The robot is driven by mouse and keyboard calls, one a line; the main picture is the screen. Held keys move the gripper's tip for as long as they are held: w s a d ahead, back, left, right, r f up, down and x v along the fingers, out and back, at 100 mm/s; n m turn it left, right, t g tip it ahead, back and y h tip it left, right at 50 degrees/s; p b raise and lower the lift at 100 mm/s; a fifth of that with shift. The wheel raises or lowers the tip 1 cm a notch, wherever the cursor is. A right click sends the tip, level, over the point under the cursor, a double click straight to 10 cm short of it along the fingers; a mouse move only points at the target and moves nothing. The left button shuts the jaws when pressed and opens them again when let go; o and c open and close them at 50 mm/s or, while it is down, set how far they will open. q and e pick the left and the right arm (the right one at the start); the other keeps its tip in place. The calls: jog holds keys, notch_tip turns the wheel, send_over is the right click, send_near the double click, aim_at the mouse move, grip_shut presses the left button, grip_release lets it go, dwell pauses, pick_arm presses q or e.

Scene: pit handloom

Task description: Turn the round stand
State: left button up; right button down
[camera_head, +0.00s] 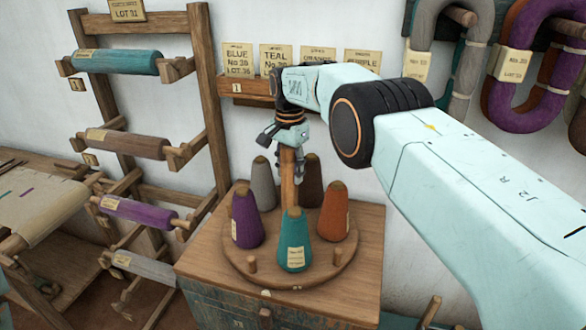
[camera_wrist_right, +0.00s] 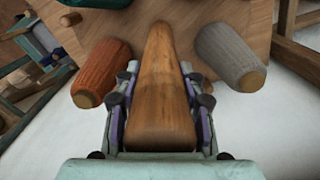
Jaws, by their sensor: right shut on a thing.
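The round stand (camera_head: 320,276) is a wooden disc on top of a cabinet. It carries several yarn cones around its edge: purple (camera_head: 246,220), teal (camera_head: 294,242), orange (camera_head: 334,213), grey (camera_head: 263,184) and brown (camera_head: 310,182). A wooden post (camera_head: 288,180) rises from its middle. My right gripper (camera_head: 288,150) reaches down from above and is shut on the post's upper part. In the right wrist view the post (camera_wrist_right: 160,85) lies between the fingers, with an orange cone (camera_wrist_right: 101,73) and a grey cone (camera_wrist_right: 231,57) to either side. My left gripper is not in view.
The cabinet (camera_head: 205,262) has a bare wooden top around the stand. A wooden rack (camera_head: 205,100) with coloured rolls stands to the left. Label cards (camera_head: 238,60) stand on a small wall shelf behind. Yarn hanks (camera_head: 530,65) hang at the upper right.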

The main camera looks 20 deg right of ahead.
jog(key=shift+a+r+m, duration=0.1)
jog(key=shift+r+m, duration=0.1)
jog(key=shift+m, duration=1.5)
jog(key=shift+r+m, duration=0.1)
jog(key=shift+m, duration=0.4)
jog(key=c, duration=1.3)
grip_release()
jog(key=o, duration=0.5)
jog(key=shift+s+a, duration=0.1)
jog(key=shift+a, duration=0.1)
jog(key=shift+d, duration=0.1)
jog(key=shift+d, duration=0.1)
